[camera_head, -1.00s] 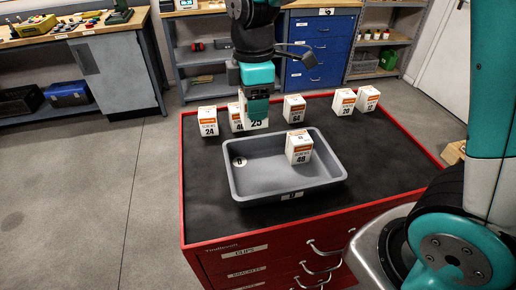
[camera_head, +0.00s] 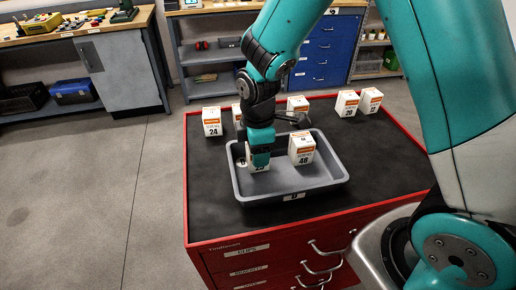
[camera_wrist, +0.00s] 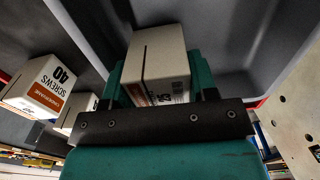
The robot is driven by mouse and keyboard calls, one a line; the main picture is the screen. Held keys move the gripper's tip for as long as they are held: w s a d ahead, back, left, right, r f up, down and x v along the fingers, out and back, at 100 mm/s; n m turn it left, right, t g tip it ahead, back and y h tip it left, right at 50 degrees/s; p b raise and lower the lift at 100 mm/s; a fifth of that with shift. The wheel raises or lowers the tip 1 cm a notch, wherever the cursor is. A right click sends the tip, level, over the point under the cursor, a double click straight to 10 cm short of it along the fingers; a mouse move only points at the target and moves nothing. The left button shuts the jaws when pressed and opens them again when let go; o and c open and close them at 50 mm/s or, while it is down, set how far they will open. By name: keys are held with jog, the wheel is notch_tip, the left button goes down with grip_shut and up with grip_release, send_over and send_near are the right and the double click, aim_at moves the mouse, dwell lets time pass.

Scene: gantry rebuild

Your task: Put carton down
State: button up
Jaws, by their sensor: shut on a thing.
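My gripper (camera_head: 261,147) is shut on a white carton (camera_head: 252,163) marked 25 in the wrist view (camera_wrist: 155,55). The teal fingers clasp it from both sides. It is inside the left part of the grey tray (camera_head: 312,189), roughly upright. I cannot tell whether its base touches the tray floor. A carton marked 48 (camera_head: 302,148) stands in the right part of the tray, apart from the held one. The gripper hides much of the held carton in the head view.
The tray sits on the black top of a red drawer cabinet (camera_head: 225,256). Cartons marked 24 (camera_head: 212,121) and 20 (camera_head: 346,103), plus others, stand along its back edge. A carton marked 40 (camera_wrist: 45,85) shows in the wrist view. The top left of the tray is clear.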

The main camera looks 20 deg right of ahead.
jog(key=shift+f, duration=0.1)
jog(key=o, duration=0.7)
jog(key=shift+r, duration=0.4)
notch_tip(320, 180, up, 11)
jog(key=s+a+r+m+y, duration=0.1)
jog(key=s+r+m, duration=0.1)
jog(key=s, duration=0.4)
jog(key=s+a+r+m+y, duration=0.1)
jog(key=s+a+r+m, duration=0.1)
jog(key=s+m, duration=0.2)
jog(key=s+a+r+m+y+b, duration=0.1)
jog(key=s+r+m+y, duration=0.1)
jog(key=s, duration=0.7)
jog(key=shift+a+r+m, duration=0.1)
jog(key=shift+a+m, duration=0.2)
jog(key=shift+m, duration=0.1)
